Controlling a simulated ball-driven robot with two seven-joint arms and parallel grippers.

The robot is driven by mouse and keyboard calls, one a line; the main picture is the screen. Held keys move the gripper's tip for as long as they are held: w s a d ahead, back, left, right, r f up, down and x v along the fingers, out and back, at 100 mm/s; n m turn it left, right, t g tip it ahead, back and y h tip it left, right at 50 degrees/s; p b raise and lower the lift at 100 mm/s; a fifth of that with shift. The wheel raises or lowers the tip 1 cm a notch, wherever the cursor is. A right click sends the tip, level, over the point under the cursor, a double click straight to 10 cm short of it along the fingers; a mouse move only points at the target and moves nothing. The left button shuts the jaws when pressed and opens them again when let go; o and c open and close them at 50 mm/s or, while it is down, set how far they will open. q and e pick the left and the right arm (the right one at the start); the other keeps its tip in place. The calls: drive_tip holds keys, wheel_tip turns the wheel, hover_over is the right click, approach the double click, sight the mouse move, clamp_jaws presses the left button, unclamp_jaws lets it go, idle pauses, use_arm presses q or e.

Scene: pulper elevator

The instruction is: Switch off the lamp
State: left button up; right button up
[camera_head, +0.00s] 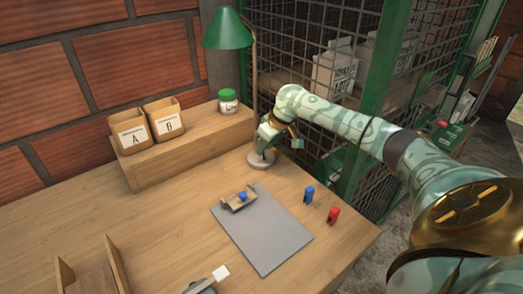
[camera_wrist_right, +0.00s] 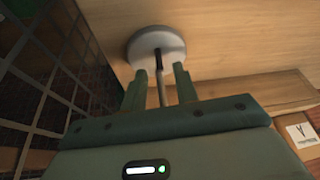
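The lamp has a green shade (camera_head: 228,30), a thin upright stem and a round grey base (camera_head: 261,160) at the back right of the table. In the right wrist view its base (camera_wrist_right: 155,44) shows a dark slot or switch part, but no lit or unlit bulb can be made out. My right gripper (camera_head: 264,146) is low beside the stem, just above the base. In the wrist view its two fingers (camera_wrist_right: 165,76) stand apart, one on each side of the thin grey stem; touching cannot be made out. My left gripper cannot be made out.
A wooden shelf (camera_head: 190,150) holds boxes A (camera_head: 131,130) and B (camera_head: 165,117) and a green-lidded jar (camera_head: 228,101). Blue (camera_head: 309,194) and red (camera_head: 333,215) pieces stand beside a grey mat (camera_head: 264,235). A wire cage (camera_head: 310,35) stands close behind.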

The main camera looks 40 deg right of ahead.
drive_tip(key=shift+x, duration=0.85)
clamp_jaws()
drive_tip(key=shift+r, duration=0.1)
